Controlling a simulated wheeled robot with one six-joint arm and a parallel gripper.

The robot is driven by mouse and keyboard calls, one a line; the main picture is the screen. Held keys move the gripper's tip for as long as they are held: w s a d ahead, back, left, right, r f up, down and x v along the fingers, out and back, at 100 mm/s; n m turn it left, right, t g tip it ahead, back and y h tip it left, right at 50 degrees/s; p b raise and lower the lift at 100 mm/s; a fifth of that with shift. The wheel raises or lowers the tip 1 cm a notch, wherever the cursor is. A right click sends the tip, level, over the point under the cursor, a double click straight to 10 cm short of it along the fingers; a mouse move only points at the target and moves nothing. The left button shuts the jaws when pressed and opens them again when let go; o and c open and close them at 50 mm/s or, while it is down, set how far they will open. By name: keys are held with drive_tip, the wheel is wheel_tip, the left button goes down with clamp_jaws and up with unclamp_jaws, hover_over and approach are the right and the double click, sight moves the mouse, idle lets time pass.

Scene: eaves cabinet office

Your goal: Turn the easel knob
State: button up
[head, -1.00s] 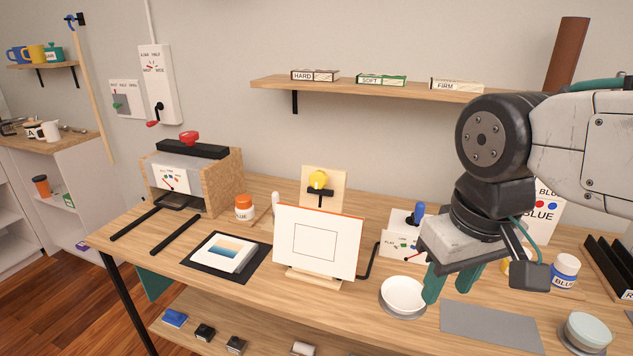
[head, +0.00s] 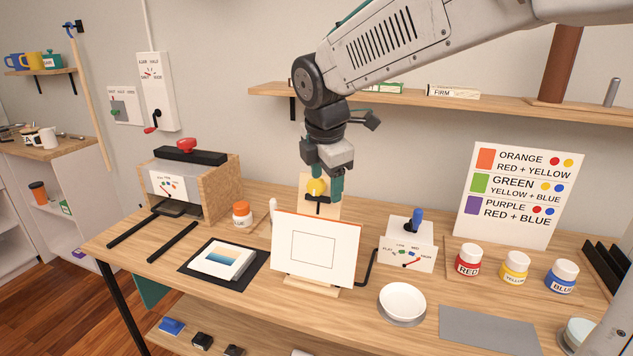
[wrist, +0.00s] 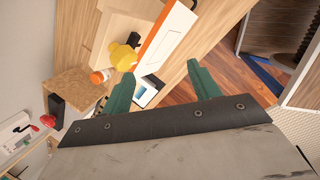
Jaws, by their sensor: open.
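The easel knob (head: 318,187) is yellow and sits high on the wooden easel post (head: 327,210), above a black clamp. The easel holds a white board (head: 314,248) with a square outline and an orange top edge. My gripper (head: 327,190) has green fingers and points down beside the knob in the head view; one finger passes just right of it and the other partly overlaps it. In the wrist view my gripper (wrist: 163,85) is open, and the knob (wrist: 123,57) lies beyond the left finger, not between the fingers. I cannot tell whether they touch.
A press with a red knob (head: 187,145) stands left, an orange-capped jar (head: 242,213) beside it. A lever box (head: 407,250), white bowl (head: 402,300) and paint jars (head: 468,260) stand right. A wall shelf (head: 270,90) runs behind my arm.

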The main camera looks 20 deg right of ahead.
sight(317, 180)
drive_tip(key=w+r+n+t, duration=0.1)
drive_tip(key=w+r+n, duration=0.25)
drive_tip(key=n, duration=0.35)
drive_tip(key=shift+n, duration=0.3)
drive_tip(key=x, duration=0.8)
drive_tip(key=shift+w+a+f, duration=0.15)
drive_tip(key=shift+w+a, duration=0.1)
drive_tip(key=shift+w, duration=0.1)
drive_tip(key=c, duration=1)
drive_tip(key=shift+t, duration=0.4)
